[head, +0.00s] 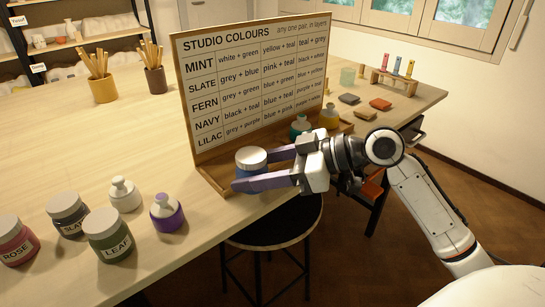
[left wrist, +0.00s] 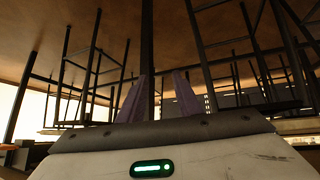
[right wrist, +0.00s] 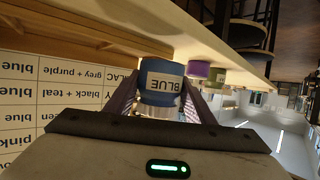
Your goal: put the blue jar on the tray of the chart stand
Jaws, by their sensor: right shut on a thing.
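The blue jar (head: 251,160), with a pale lid, is at the left part of the chart stand's tray (head: 212,177). My right gripper (head: 250,171) is shut on the jar, its purple fingers on either side. In the right wrist view the jar (right wrist: 162,82) appears upside down, with its BLUE label showing. I cannot tell whether its base touches the tray. The chart stand (head: 178,95) stands upright on the table with a colour chart. My left gripper (left wrist: 161,78) shows only in the left wrist view, fingers apart and empty, below what looks like a tabletop.
A teal bottle (head: 300,127) and a yellow bottle (head: 329,117) stand farther right along the tray. Rose (head: 14,242), slate (head: 68,214) and leaf (head: 108,240) jars, a white bottle (head: 124,195) and a purple bottle (head: 166,213) stand at front left. A stool (head: 270,238) is by the table edge.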

